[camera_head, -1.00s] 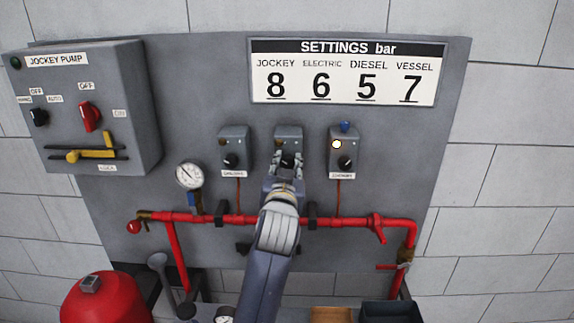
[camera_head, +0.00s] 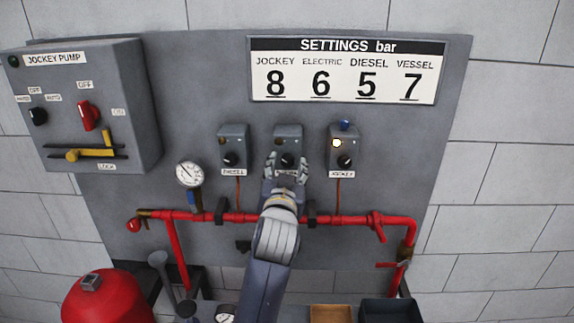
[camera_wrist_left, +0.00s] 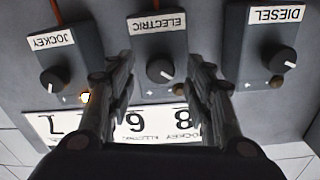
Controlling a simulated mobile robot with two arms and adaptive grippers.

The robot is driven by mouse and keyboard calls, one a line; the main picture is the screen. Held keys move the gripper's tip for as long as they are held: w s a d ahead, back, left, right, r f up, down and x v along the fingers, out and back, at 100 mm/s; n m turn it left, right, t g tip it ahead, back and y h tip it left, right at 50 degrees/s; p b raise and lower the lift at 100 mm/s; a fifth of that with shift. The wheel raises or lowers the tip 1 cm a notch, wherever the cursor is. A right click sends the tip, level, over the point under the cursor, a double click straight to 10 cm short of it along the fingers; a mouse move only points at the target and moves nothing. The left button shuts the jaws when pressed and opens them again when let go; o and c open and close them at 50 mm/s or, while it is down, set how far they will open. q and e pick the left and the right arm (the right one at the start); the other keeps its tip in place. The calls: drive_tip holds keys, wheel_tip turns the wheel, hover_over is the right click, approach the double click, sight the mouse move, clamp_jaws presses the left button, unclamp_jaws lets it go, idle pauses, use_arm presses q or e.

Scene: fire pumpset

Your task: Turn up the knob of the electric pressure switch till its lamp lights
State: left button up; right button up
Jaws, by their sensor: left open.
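The electric pressure switch (camera_head: 287,133) is the middle of three grey boxes on the panel. Its black knob (camera_head: 287,160) shows in the head view between the fingers of my left gripper (camera_head: 289,164). In the left wrist view, which is upside down, the box carries the label ELECTRIC (camera_wrist_left: 157,24), and the knob (camera_wrist_left: 160,71) with its white pointer mark lies between the two spread fingers, apart from both. Its small lamp (camera_wrist_left: 180,89) looks dull brown and unlit. My left gripper is open and empty, in front of the switch. My right gripper is not in view.
The diesel switch (camera_head: 232,136) is left and the jockey switch (camera_head: 343,137), its lamp lit, is right. A settings sign (camera_head: 347,72) reads ELECTRIC 6. A red pipe (camera_head: 345,220) runs below; a gauge (camera_head: 189,174) and the jockey pump box (camera_head: 135,140) are at left.

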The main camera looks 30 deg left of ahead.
use_arm(q)
drive_tip(key=v, duration=0.5)
drive_tip(key=shift+f, duration=0.1)
idle(0.7)
